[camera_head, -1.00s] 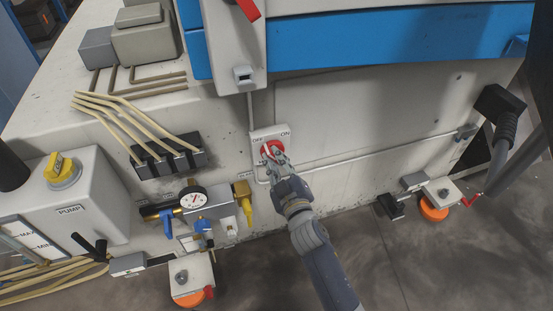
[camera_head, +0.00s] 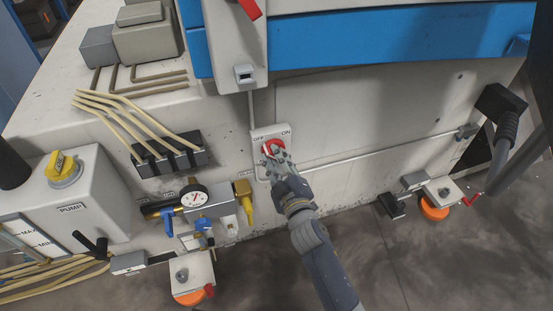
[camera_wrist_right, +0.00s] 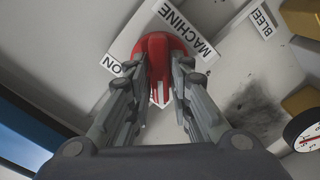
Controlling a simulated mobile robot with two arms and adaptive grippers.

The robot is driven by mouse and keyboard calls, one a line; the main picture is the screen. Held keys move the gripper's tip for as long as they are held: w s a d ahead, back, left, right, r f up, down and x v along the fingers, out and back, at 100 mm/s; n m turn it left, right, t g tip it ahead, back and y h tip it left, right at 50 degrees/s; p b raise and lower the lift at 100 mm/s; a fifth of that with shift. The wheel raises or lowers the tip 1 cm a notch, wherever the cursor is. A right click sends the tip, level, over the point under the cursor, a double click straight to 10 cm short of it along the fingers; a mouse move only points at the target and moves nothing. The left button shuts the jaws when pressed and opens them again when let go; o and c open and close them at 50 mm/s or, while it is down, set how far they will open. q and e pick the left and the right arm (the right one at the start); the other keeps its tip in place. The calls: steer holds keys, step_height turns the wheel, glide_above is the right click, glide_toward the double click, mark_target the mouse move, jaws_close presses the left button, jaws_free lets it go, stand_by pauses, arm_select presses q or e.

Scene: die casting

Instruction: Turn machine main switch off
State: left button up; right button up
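The machine main switch is a red rotary knob (camera_head: 274,144) on a light plate marked OFF at upper left and ON at upper right. Its white pointer end shows towards OFF. My right gripper (camera_head: 275,153) is at the knob, its arm coming up from below. In the right wrist view the two fingers (camera_wrist_right: 160,75) lie close along both sides of the red knob's handle (camera_wrist_right: 153,50). Whether they press on it is unclear. The ON label shows there; the OFF label is hidden. My left gripper is not in view.
A pressure gauge (camera_head: 194,197) with blue and yellow valves sits left of the switch. A pump box (camera_head: 75,195) with a yellow knob stands further left. A conduit runs right along the machine wall.

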steer(key=shift+o, duration=0.5)
steer(key=v, duration=1.2)
